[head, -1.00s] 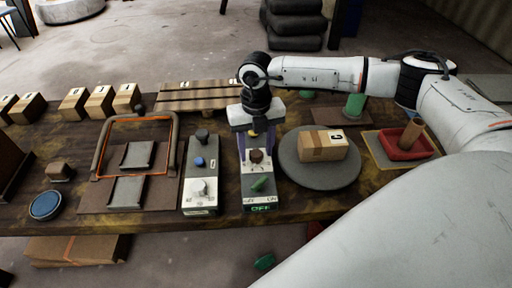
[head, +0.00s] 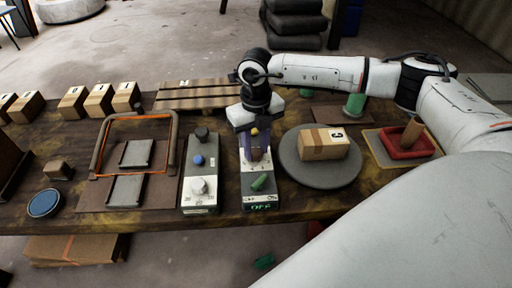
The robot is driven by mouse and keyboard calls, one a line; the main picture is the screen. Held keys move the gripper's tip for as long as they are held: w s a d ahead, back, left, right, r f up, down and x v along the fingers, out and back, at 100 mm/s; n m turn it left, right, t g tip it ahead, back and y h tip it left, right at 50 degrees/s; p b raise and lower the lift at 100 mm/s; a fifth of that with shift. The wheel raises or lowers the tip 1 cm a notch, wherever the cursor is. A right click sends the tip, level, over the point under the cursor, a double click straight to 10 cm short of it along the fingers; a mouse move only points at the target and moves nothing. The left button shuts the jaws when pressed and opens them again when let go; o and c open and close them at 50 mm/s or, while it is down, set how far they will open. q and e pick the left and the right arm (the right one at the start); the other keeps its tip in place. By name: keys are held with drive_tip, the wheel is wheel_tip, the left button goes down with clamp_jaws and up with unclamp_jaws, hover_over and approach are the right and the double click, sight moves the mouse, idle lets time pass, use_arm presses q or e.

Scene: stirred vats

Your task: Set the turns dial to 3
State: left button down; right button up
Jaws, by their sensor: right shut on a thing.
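My right gripper (head: 255,143) points down over the control box (head: 261,190) in the middle of the table. It is shut on the brown knob (head: 257,155) on top of that box, and its fingers hide most of the knob. A green switch (head: 262,183) sits in front of the knob, and the display (head: 261,206) below it reads OFF. I cannot read any number at the brown knob. A second control box (head: 198,206) to the left has a white dial (head: 199,187), a blue button (head: 198,160) and a black knob (head: 202,134). My left gripper is not in view.
A grey round plate (head: 320,175) with a cardboard box (head: 323,144) lies close on the right. A red tray (head: 404,142) is farther right. A frame with an orange-edged hoop (head: 137,118) stands left. Several boxes (head: 72,102) line the back left.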

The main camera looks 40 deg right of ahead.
drive_tip(key=n+b, duration=0.1)
drive_tip(key=n, duration=0.3)
drive_tip(key=shift+n+b, duration=0.45)
drive_tip(key=shift+n, duration=0.85)
drive_tip(key=o, duration=1)
drive_tip(key=shift+o, duration=0.2)
